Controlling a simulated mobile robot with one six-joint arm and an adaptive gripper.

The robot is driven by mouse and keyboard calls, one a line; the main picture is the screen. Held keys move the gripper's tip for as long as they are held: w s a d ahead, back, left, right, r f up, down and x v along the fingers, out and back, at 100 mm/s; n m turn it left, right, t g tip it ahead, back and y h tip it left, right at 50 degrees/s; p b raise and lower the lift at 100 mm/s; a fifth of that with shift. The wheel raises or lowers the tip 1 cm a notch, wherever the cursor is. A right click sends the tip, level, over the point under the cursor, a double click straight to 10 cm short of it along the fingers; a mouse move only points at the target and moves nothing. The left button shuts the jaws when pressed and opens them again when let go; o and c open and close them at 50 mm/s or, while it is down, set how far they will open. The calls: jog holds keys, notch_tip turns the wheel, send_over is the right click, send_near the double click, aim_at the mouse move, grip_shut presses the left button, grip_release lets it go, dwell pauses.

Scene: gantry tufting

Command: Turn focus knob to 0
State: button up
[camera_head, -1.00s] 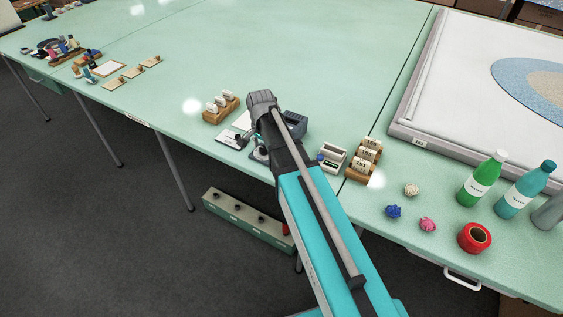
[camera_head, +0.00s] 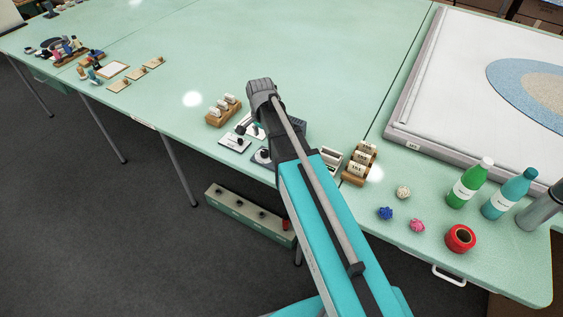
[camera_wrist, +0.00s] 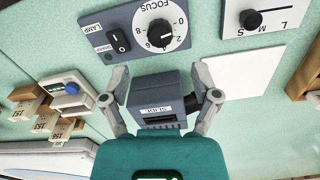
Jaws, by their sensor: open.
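The focus knob (camera_wrist: 160,33) is black and sits on a white numbered dial, on a dark panel (camera_wrist: 112,22) marked FOCUS, in the wrist view's upper middle. Its exact pointer setting is too small to read surely. My gripper (camera_wrist: 160,69) is open and empty-looking, its two grey fingers spread on either side of a dark box marked SLIDE (camera_wrist: 158,82). The knob lies beyond the fingertips, apart from them.
A rocker switch marked LAMP (camera_wrist: 119,40) is left of the dial. A panel with an L M S knob (camera_wrist: 252,19) is at the right. A white box with a blue button (camera_wrist: 68,90) stands at left.

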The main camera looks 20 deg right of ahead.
aim_at(265, 151)
jog(key=shift+r+p, duration=2.9)
jog(key=shift+r, duration=0.3)
jog(key=s+d+f+n+b, duration=0.1)
jog(key=s+f+n+b, duration=0.2)
jog(key=s+n, duration=0.2)
jog(key=s+d+f+n+b, duration=0.1)
jog(key=s+f+n+b, duration=0.2)
jog(key=s+n, duration=0.3)
jog(key=shift+s, duration=1.95)
